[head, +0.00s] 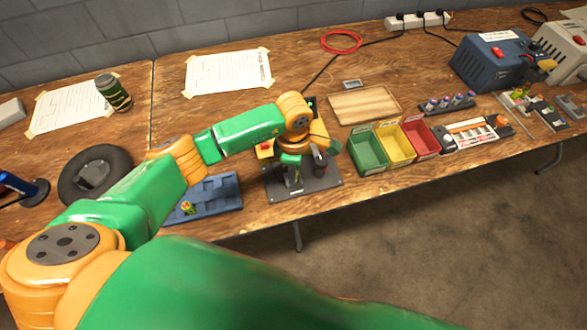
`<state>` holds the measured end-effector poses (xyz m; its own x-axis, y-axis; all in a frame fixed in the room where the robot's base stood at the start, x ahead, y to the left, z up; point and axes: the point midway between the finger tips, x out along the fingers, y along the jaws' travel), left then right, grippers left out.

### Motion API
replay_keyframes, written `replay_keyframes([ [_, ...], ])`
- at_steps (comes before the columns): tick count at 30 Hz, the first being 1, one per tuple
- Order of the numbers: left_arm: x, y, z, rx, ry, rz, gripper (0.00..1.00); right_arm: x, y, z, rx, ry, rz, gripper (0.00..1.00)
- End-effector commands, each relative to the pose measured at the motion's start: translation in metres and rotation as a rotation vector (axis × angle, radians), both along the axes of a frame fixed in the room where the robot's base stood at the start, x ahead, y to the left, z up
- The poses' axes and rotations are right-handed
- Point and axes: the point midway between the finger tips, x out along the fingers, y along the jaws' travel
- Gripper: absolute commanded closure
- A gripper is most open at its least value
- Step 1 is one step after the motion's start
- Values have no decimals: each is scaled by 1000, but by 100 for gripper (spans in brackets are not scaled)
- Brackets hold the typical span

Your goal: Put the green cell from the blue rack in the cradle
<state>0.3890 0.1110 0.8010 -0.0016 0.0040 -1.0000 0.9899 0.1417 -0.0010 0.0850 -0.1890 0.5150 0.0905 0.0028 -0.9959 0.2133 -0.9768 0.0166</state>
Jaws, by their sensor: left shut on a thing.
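My left gripper (305,168) points down over the dark charger base (318,187). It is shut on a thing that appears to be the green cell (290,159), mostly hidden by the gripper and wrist. The cradle on the base is largely covered by my arm, and I cannot tell whether the cell touches it. The blue rack (222,188) lies left of the base, partly behind my forearm. A small green and yellow piece (187,207) with some red sits in its left part. My right gripper is not in view.
Green (366,155), yellow (394,144) and red (421,138) bins stand right of the base, near the front edge. A wooden board (363,105) lies behind them. A black ring-shaped thing (116,163) lies left of my forearm. Open tabletop lies around the red cable loop (341,41).

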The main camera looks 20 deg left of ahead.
Motion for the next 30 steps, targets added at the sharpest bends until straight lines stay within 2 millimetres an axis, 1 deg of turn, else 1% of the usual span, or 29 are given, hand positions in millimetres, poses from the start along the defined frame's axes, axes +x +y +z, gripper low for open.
replay_keyframes([
  [11, 0, 0, 0, 0, 0, 0, 100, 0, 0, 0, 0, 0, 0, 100],
  [30, 0, 0, -6, -1, 0, 0, 100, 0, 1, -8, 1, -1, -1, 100],
])
